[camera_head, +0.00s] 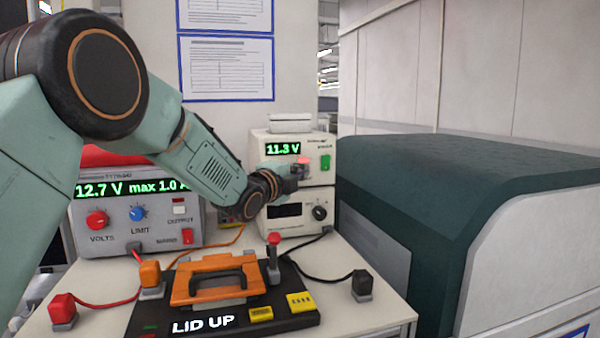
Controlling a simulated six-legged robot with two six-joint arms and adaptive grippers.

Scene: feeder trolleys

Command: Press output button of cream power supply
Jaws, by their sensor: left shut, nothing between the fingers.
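The cream power supply (318,170) is the upper box of a stack at the back. Its green display (283,149) reads 11.3 V, and a lit green switch (325,163) is at its right. My left gripper (299,171) is shut and empty at its front panel, below and right of the display. A small red part (303,160) shows just above the fingertips. The gripper hides part of the panel, including any output button behind it. I cannot tell whether the fingertips touch the panel. My right gripper is not in view.
A grey supply (120,237) reading 12.7 V, max 1.0 A, stands left. A cream box (285,228) with a dark display is under the cream supply. An orange-handled fixture (218,280) marked LID UP lies in front, with cables. A dark green cabinet (440,180) bounds the right.

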